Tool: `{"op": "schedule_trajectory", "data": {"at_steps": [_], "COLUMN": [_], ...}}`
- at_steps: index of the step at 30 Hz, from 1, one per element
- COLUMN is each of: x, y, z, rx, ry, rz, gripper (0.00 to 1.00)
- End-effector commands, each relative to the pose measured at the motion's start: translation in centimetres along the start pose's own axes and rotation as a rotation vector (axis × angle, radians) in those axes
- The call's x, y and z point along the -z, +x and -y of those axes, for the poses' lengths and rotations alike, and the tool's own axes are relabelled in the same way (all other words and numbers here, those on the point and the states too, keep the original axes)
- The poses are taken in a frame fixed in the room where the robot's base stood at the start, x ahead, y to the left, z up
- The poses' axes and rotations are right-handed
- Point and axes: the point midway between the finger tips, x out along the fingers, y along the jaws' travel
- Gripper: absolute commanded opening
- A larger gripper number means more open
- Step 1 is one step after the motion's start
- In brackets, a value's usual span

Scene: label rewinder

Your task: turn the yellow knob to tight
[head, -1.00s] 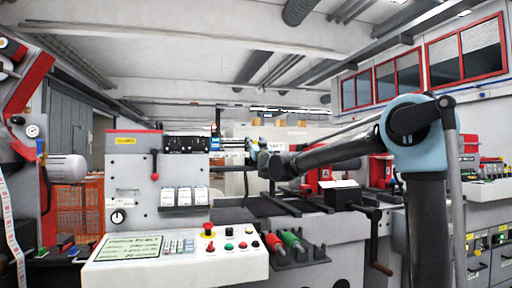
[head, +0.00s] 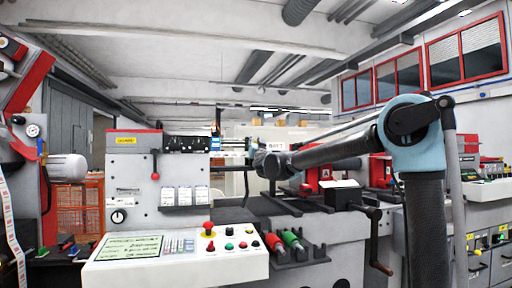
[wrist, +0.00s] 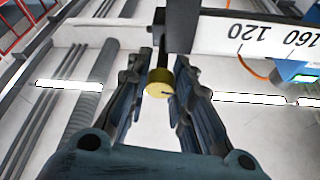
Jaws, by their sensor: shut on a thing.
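The yellow knob (wrist: 158,84) is a short yellow cylinder with a dark mark on its face, in the middle of the wrist view. It sits on a dark post below a white scale bar (wrist: 252,33) with black numbers. My gripper (wrist: 161,62) has one dark finger on each side of the knob and is shut on it. The contact faces are partly hidden. In the head view my wrist (head: 268,160) is beside the machine's scale bar, and the knob and fingertips are too small or covered to make out.
The grey control cabinet (head: 133,190) stands left of my wrist, with a red-knobbed lever. A button panel (head: 180,246) is below. Dark rails and a black block (head: 342,195) with a crank lie under my forearm.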

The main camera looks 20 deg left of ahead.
Motion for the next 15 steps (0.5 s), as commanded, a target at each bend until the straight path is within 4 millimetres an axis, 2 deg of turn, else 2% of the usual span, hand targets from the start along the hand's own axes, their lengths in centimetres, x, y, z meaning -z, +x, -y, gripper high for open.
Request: {"op": "schedule_trajectory", "data": {"at_steps": [15], "x": [0.05], "y": [-0.03], "z": [-0.25], "rx": [-0.190], "ry": [0.449], "rz": [-0.003], "gripper": [0.00]}}
